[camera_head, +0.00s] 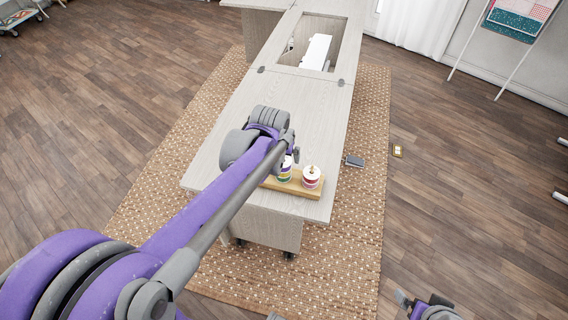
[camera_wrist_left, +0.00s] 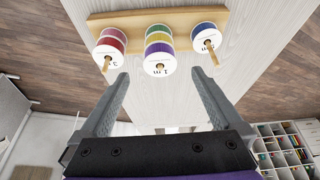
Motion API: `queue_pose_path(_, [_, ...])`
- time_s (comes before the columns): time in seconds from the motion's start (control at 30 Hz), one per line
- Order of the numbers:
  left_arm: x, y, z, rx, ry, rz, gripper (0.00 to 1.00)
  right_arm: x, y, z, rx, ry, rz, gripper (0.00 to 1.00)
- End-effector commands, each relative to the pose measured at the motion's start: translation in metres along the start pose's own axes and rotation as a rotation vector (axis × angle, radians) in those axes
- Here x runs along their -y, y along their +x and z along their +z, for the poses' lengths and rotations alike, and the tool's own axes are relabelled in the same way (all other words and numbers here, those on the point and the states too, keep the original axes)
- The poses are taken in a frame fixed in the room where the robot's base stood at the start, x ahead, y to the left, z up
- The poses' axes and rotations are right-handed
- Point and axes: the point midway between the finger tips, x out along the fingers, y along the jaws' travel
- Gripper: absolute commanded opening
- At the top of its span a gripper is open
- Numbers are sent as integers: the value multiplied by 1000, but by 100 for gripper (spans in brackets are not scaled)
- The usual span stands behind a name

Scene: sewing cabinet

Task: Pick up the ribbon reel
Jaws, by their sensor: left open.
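Three ribbon reels stand on pegs on a wooden base (camera_wrist_left: 185,16) at the table end. In the left wrist view they are a red reel (camera_wrist_left: 112,40), a yellow, green and purple reel (camera_wrist_left: 159,45) in the middle and a blue reel (camera_wrist_left: 206,36). In the head view the red reel (camera_head: 311,177) is clear; the middle one (camera_head: 285,170) is partly behind my left arm. The blue reel is hidden there. My left gripper (camera_wrist_left: 159,75) is open and empty, its fingertips apart on either side of the middle reel's near end. My right gripper (camera_head: 425,304) shows only partly at the bottom edge.
The pale table (camera_head: 325,120) has an opening with a white machine (camera_head: 317,52) at its far end. A small dark box (camera_head: 354,161) and a yellowish item (camera_head: 397,150) lie to its right. The floor farther right is mostly clear.

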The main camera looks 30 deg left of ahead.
Motion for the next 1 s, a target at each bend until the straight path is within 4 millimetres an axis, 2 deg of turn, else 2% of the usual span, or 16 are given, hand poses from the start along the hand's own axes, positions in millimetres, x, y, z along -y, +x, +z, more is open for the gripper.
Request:
queue_pose_path(0.17, [0, 14, -1, 0, 0, 0, 100, 0, 1, 1, 0, 0, 0, 100])
queue_pose_path(0.43, [1, 52, -3, 0, 0, 0, 100, 0, 3, 2, 2, 0, 0, 100])
queue_pose_path(0.57, [1, 59, -2, 0, 0, 0, 100, 0, 3, 2, 2, 0, 0, 100])
queue_pose_path(0.77, [1, 59, -2, 0, 0, 0, 100, 0, 3, 2, 2, 0, 0, 100])
queue_pose_path(1.0, [1, 58, -2, 0, 0, 0, 57, 0, 3, 2, 2, 0, 0, 100])
